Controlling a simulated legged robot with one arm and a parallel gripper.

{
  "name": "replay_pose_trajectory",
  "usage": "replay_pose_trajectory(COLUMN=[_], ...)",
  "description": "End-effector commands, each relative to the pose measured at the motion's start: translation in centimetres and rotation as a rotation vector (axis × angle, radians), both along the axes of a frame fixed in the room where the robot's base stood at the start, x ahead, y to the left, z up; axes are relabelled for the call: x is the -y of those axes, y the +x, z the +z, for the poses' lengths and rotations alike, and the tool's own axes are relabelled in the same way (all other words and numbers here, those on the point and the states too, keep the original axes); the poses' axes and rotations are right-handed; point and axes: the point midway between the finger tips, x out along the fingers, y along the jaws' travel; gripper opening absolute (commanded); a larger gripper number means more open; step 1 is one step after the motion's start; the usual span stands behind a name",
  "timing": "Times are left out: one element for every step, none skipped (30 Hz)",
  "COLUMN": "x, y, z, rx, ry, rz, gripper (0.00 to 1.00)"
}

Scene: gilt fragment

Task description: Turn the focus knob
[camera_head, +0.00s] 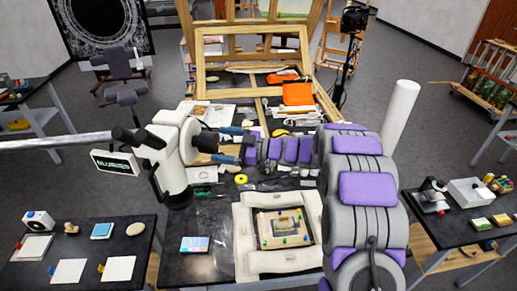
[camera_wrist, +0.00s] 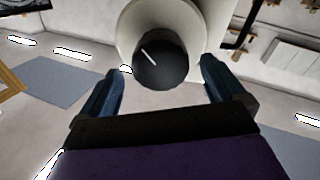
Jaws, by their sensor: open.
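The focus knob (camera_wrist: 161,62) is a round black knob with a white pointer line, on a pale round housing in the wrist view. In the head view the dark knob (camera_head: 208,142) sticks out from the right side of the white microscope head (camera_head: 172,139). My gripper (camera_wrist: 163,80) is open, with one blue finger at each side of the knob and visible space between fingers and knob. In the head view my gripper (camera_head: 231,144) reaches in from the right, level with the knob. Whether the fingertips have passed the knob's front face is hard to tell.
A pale padded support (camera_head: 250,262) with a framed piece (camera_head: 285,227) lies on the dark table below. A small screen (camera_head: 115,162) hangs left of the microscope. Tools, papers and an orange box (camera_head: 297,94) crowd the table behind. A white roll (camera_head: 400,117) stands right of my arm.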

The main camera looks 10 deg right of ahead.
Motion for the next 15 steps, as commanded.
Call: replay_pose_trajectory(x=[1.2, 1.8, 2.6, 3.2, 3.8, 4.6, 5.1, 5.7, 6.5, 7.1, 7.6, 8.4, 8.9, 9.4, 10.0], y=[-0.3, -0.5, -0.7, -0.9, -1.0, -1.3, -1.5, -1.7, -2.0, -2.2, -2.3, -2.6, -2.7, -2.9, -3.2], z=[-0.2, -0.2, -0.3, -0.3, -0.3, -0.3, -0.3, -0.3, -0.3, -0.4, -0.4, -0.4, -0.4, -0.3, -0.3], rx=[0.0, 0.0, -0.002, -0.001, -0.001, -0.001, -0.002, -0.002, -0.002, -0.002, -0.004, -0.003, -0.002, -0.002, -0.002], ry=[-0.003, -0.004, -0.005, -0.005, -0.004, -0.003, -0.002, -0.002, -0.003, -0.004, -0.005, -0.005, -0.004, -0.003, -0.002], rz=[-0.005, -0.004, -0.005, -0.006, -0.006, -0.006, -0.005, -0.005, -0.004, -0.005, -0.005, -0.006, -0.006, -0.005, -0.004], gripper=[0.97, 0.97, 0.97, 0.97, 0.97, 0.97, 0.97, 0.97, 0.97, 0.97, 0.97, 0.97, 0.97, 0.97, 0.97])
